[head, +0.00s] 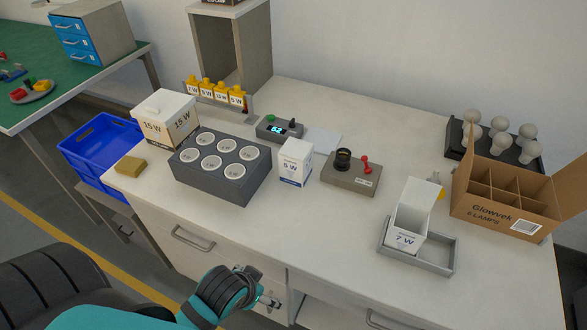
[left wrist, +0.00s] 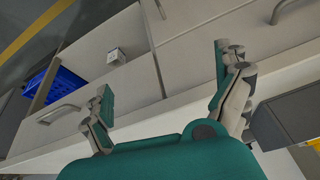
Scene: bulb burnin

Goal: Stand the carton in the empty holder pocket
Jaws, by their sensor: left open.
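A white 5 W carton (head: 295,163) stands upright and closed on the bench, between the dark lamp block and the socket tester. A white 7 W carton (head: 408,218) stands with its top open in the left part of a shallow grey holder (head: 426,265). The right part of this holder looks empty. My left gripper (head: 270,300) is in front of the bench's front edge, away from both cartons. The left wrist view shows its two fingers (left wrist: 163,75) spread with nothing between them. My right gripper is not in view.
The dark block (head: 215,185) with several round cups, a 15 W box (head: 163,120) and a yellow sponge (head: 130,165) are at left. The tester (head: 350,175) stands mid-bench. A divided brown box (head: 505,205) and bulb tray (head: 490,150) are at right. The front-middle bench top is clear.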

